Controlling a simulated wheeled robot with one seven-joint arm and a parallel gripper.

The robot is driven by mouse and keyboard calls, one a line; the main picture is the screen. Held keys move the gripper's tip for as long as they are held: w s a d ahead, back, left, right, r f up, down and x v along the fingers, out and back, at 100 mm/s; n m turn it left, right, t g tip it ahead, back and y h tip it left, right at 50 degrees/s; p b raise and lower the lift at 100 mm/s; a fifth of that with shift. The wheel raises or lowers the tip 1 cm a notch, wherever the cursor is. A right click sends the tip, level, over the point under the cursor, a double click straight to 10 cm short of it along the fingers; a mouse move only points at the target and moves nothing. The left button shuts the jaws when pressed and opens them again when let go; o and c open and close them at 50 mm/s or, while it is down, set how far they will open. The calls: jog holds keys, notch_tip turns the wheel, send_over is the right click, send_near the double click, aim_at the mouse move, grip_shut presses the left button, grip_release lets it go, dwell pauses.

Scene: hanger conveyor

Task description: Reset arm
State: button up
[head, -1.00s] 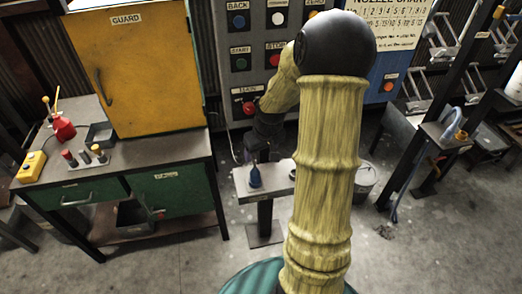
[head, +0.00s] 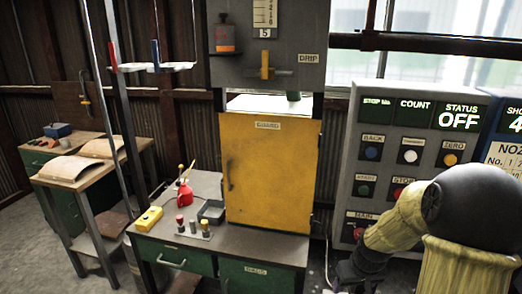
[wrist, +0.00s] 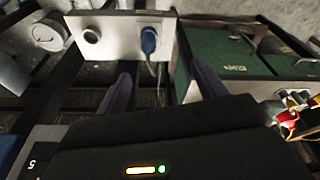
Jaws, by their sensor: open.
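My gripper (wrist: 160,88) shows in the wrist view with its two dark fingers spread apart and nothing between them. In that view it hangs over a dark gap between a small pale stand (wrist: 118,37) and the green workbench (wrist: 228,55). In the head view my arm is at the lower right, bent in front of the grey control panel (head: 398,150); the gripper itself is cut off or hidden there.
The workbench (head: 262,247) holds a yellow guard box (head: 268,175), a red oil can (head: 185,195), a yellow button box (head: 149,219) and several small knobs. The status display (head: 460,121) reads OFF.

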jog(key=s+a+r+p, duration=0.4)
jog(key=s+a+r, duration=0.5)
jog(key=s+a, duration=0.2)
jog(key=shift+s+a+r+p, duration=0.25)
jog(key=shift+s+a+p, duration=0.1)
jog(key=shift+s, duration=0.2)
